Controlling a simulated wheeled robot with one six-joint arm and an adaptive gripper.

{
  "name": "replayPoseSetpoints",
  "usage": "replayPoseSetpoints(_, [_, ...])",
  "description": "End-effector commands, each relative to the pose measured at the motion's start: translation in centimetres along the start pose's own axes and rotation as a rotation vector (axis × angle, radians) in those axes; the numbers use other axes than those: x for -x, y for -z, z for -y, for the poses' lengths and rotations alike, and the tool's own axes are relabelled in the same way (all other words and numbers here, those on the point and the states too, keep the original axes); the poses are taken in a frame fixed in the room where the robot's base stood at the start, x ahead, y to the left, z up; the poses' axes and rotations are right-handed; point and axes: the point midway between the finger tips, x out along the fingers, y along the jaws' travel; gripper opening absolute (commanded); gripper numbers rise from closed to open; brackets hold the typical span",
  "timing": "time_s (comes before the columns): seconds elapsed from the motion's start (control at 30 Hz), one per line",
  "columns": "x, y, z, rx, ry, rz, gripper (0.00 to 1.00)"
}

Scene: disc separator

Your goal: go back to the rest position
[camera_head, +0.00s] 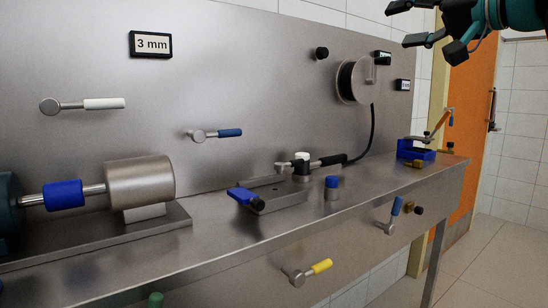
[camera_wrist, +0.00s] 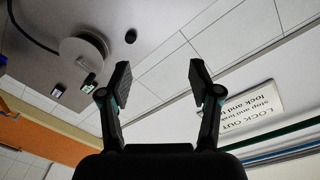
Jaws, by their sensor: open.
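My gripper (camera_head: 429,43) is at the top right of the head view, raised well above the steel bench (camera_head: 340,198) and apart from everything on it. In the wrist view my gripper (camera_wrist: 160,75) shows two dark fingers spread wide with nothing between them. The wrist view looks toward the wall, so the bench top is hardly seen there.
The wall panel carries a round reel (camera_head: 353,80), a white-handled lever (camera_head: 100,104) and a blue-handled lever (camera_head: 228,132). A motor-driven drum (camera_head: 140,181) stands at left. An orange door (camera_head: 472,110) is behind; floor at right is clear.

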Motion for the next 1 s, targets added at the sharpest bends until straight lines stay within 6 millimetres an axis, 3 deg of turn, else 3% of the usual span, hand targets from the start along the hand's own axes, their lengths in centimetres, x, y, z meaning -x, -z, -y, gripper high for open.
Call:
replayPoseSetpoints(0.37, [-0.3,-1.7,-8.9,-0.112,-0.201,0.010,0.63])
replayPoseSetpoints(0.57, [0.2,-5.7,-15.5,-0.192,-0.381,0.050,0.63])
replayPoseSetpoints(0.67, [0.7,-10.1,-19.1,-0.229,-0.506,0.103,0.63])
replayPoseSetpoints(0.8, [1.9,-17.8,-22.7,-0.244,-0.673,0.208,0.63])
replayPoseSetpoints(1.0, [4.7,-29.6,-25.2,-0.184,-0.853,0.387,0.63])
